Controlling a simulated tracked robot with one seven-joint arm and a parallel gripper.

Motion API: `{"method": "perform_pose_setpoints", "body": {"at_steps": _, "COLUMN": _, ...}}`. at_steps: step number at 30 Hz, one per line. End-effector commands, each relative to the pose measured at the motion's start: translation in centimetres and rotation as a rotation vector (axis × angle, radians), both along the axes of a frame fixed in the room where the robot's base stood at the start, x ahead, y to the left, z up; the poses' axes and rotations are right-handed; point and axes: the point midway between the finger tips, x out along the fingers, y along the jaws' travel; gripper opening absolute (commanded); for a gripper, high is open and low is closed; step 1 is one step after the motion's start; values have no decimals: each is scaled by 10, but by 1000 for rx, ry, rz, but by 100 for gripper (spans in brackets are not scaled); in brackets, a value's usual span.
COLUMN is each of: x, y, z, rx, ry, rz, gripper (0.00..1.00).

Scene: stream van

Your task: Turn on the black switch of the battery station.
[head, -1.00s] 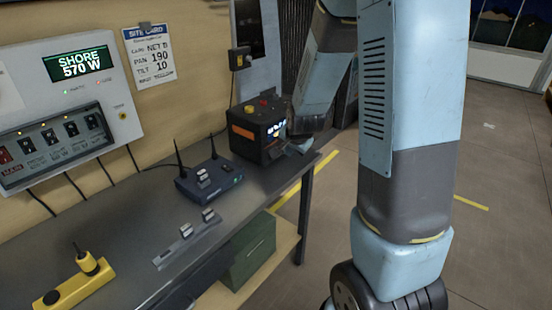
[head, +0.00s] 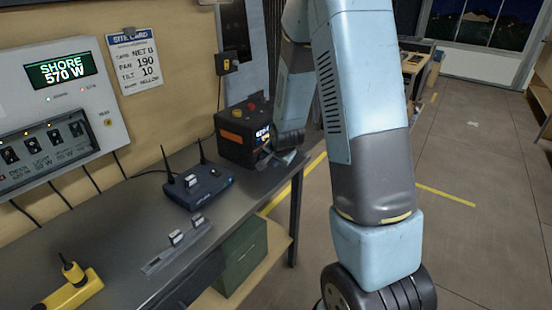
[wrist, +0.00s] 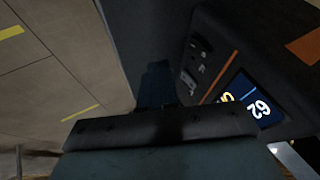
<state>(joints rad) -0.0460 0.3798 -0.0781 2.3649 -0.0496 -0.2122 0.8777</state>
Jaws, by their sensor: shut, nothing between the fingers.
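The battery station (head: 236,148) is a black box with an orange stripe, a lit display, and red and yellow knobs on top. It stands at the far end of the bench. My gripper (head: 279,160) is shut and empty, close to the right side of its display face. In the wrist view the station's dark front (wrist: 210,25) fills the right, with the lit display (wrist: 250,100) reading 62. Small dark fittings (wrist: 195,45) sit beside it; which one is the black switch I cannot tell. My gripper's dark fingers (wrist: 157,85) lie just left of these fittings; contact is unclear.
A blue router (head: 200,187) with two antennas stands on the bench (head: 125,215), with a grey strip (head: 177,250) and a yellow power strip (head: 68,293) nearer. The shore panel (head: 62,105) is on the wall. Open floor (head: 470,220) lies right.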

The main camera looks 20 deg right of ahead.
Motion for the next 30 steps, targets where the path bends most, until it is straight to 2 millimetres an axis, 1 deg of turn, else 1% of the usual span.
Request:
{"method": "perform_pose_setpoints", "body": {"at_steps": 1, "x": 4, "y": 0, "z": -6, "rx": 0, "ry": 1, "rz": 0, "gripper": 0}}
{"method": "perform_pose_setpoints", "body": {"at_steps": 6, "x": 16, "y": -1, "z": -24, "rx": -1, "ry": 2, "rz": 0, "gripper": 0}}
{"method": "perform_pose_setpoints", "body": {"at_steps": 9, "x": 27, "y": 9, "z": -24, "rx": -1, "ry": -1, "rz": 4, "gripper": 0}}
{"method": "perform_pose_setpoints", "body": {"at_steps": 16, "x": 44, "y": 20, "z": -26, "rx": -1, "ry": -1, "rz": 1, "gripper": 0}}
{"method": "perform_pose_setpoints", "body": {"at_steps": 21, "x": 47, "y": 22, "z": -27, "rx": 0, "ry": 0, "rz": 0, "gripper": 0}}
{"method": "perform_pose_setpoints", "body": {"at_steps": 30, "x": 47, "y": 22, "z": -27, "rx": 1, "ry": 0, "rz": -1, "gripper": 0}}
